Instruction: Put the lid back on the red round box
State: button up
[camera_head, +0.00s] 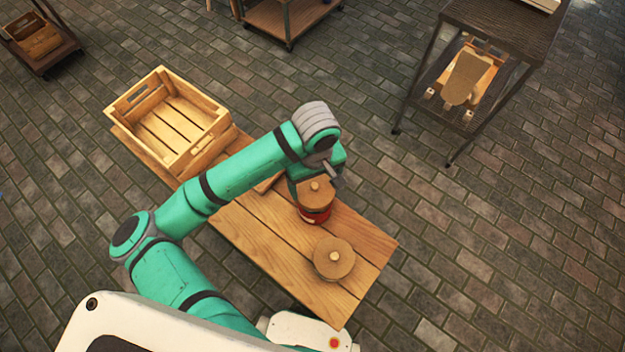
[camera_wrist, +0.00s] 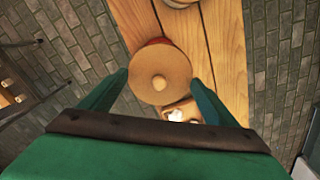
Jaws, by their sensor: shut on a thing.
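The red round box (camera_head: 316,215) stands upright on the wooden table, right of its middle. A round tan lid (camera_head: 315,192) with a small pale knob is at the box's top in the head view. In the wrist view, the lid (camera_wrist: 160,75) lies between the two green fingers of my gripper (camera_wrist: 159,88), which is shut on it. A strip of the red box (camera_wrist: 156,42) shows past the lid's far edge. I cannot tell whether the lid rests on the rim or hangs just above it.
A second round tan lid (camera_head: 334,256) with a knob is at the table's near right. A slatted wooden crate (camera_head: 207,118) stands at the table's far left. A small wooden container (camera_wrist: 188,104) with white things shows in the wrist view. Bare planks (camera_head: 255,232) lie left of the box.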

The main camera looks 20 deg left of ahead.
aim_at(315, 193)
jog(key=shift+f, duration=2.7)
jog(key=shift+w, duration=0.1)
jog(key=shift+s, duration=0.2)
jog(key=shift+w, duration=0.1)
jog(key=shift+f, duration=0.15)
jog(key=o, duration=1)
